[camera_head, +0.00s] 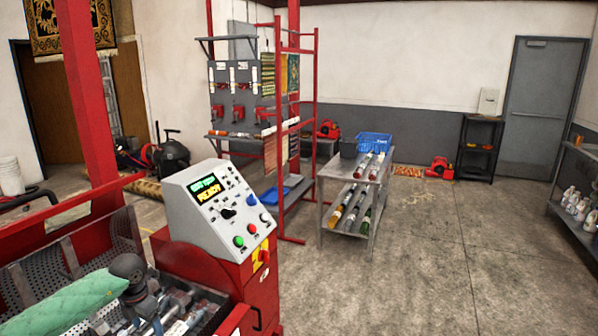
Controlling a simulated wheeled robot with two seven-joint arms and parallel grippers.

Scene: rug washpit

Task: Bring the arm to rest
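Neither of my grippers can be made out in the head view. A dark grey, rounded jointed part (130,270) shows at the lower left, beside a green rolled textile (62,303). I cannot tell whether this part belongs to my arm or to the machine there.
A red machine (262,290) with a grey control panel (222,205) and lit display stands close at left. A grey two-tier cart (348,236) holds rolls and a blue basket (375,141). A red-framed rack (312,110) stands behind. The concrete floor (450,270) at right is clear.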

